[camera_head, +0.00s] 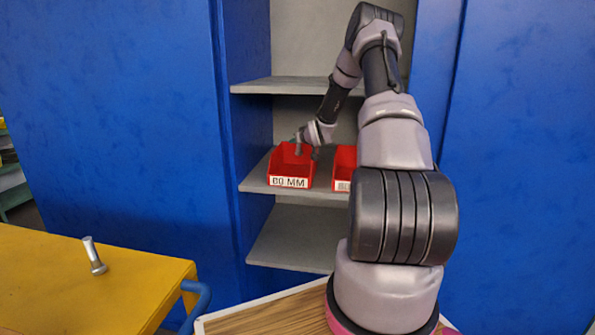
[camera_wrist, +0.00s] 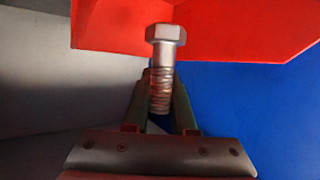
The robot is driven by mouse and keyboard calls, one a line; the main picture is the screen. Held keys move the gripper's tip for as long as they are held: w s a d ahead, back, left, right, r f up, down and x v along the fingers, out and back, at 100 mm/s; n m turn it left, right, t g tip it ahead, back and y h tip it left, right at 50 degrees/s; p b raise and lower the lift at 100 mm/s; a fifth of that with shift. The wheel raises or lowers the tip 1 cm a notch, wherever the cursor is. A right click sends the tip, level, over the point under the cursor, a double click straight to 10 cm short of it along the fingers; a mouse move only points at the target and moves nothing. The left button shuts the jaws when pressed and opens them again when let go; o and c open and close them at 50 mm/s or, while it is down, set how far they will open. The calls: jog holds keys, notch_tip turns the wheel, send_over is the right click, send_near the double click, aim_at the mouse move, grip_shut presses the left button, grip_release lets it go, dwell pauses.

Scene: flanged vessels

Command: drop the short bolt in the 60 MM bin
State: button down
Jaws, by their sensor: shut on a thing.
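The red bin labelled 60 MM (camera_head: 290,182) stands on the middle shelf of the blue cabinet. My gripper (camera_head: 300,147) is at the bin's open top in the head view. In the wrist view my gripper (camera_wrist: 160,108) is shut on a bolt (camera_wrist: 165,48), holding it by its threaded shank with the hex head beyond the fingertips. The red bin wall (camera_wrist: 115,25) shows behind the bolt head. Whether the bolt touches the bin I cannot tell. Another bolt (camera_head: 94,256) stands tilted on the yellow table at the lower left.
A second red bin (camera_head: 343,166) stands to the right on the same shelf (camera_head: 254,182), partly hidden by my arm. Another shelf (camera_head: 290,86) is above and one below (camera_head: 290,245). The cabinet's blue side wall (camera_head: 245,140) is close on the left. The yellow table (camera_head: 90,290) has a blue handle.

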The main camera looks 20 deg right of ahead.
jog(key=c, duration=0.7)
grip_release()
jog(key=shift+o, duration=0.2)
jog(key=shift+f, duration=0.1)
jog(key=shift+s, duration=0.15)
jog(key=v, duration=1)
jog(key=shift+s+r, duration=0.25)
